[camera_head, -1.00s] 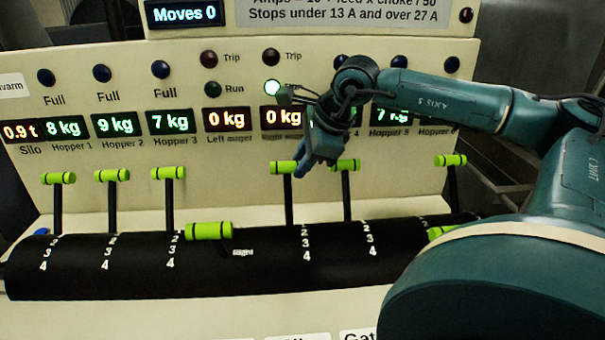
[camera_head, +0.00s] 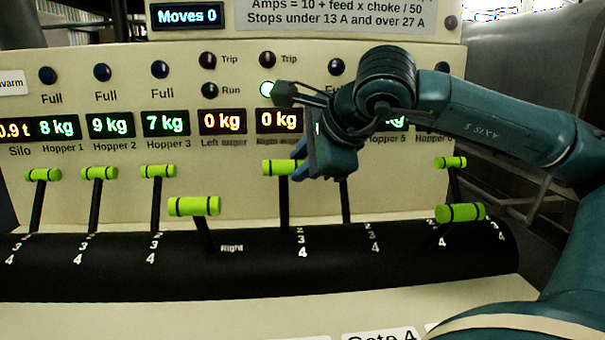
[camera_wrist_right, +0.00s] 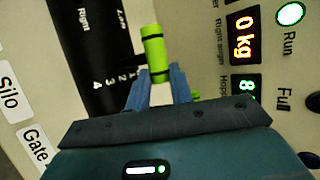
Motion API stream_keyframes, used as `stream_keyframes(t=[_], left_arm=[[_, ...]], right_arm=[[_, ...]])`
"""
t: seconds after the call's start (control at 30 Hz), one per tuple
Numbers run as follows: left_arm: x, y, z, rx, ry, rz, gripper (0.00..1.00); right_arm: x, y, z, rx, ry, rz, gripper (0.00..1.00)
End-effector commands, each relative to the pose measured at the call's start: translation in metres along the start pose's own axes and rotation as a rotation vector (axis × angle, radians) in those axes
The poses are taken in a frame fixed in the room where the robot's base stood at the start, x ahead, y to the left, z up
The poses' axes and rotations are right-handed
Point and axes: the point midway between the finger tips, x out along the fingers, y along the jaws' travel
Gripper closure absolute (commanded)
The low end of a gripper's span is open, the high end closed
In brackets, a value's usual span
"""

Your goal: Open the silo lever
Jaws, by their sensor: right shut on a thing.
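Several black levers with lime-green handles stand in a row on a black curved housing (camera_head: 120,275). My right gripper (camera_head: 297,172) is shut on the lime-green handle (camera_head: 277,167) of an upright lever just left of it, below the right "0 kg" display. In the right wrist view this handle (camera_wrist_right: 154,50) lies at my fingertips (camera_wrist_right: 160,78), beside a scale numbered 1 to 4. No label readable in these frames names this lever as the silo one. My left gripper is not in view.
Left of the held lever, a lever with a low handle (camera_head: 194,206) leans forward beside a "Right" label. Another low handle (camera_head: 460,212) is at the right. An upright lever just right of my gripper is mostly hidden. The display panel (camera_head: 235,180) rises behind.

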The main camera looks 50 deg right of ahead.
Motion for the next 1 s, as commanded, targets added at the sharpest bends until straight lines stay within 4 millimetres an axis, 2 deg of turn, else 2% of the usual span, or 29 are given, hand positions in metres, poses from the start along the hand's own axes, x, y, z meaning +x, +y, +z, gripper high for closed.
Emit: stream_keyframes(t=[0.47, 0.5, 0.77, 1.0], left_arm=[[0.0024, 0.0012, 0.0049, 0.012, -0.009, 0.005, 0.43], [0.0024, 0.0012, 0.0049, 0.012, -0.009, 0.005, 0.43], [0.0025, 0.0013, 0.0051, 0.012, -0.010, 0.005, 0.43], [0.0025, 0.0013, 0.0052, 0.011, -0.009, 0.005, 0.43]], right_arm=[[-0.0007, 0.0017, 0.0004, -0.006, 0.001, -0.010, 1.00], [-0.0007, 0.0016, 0.0004, -0.006, 0.001, -0.010, 0.77], [-0.0007, 0.0013, 0.0004, -0.005, 0.000, -0.011, 0.56], [-0.0015, 0.0010, 0.0005, -0.005, 0.000, -0.012, 0.56]])
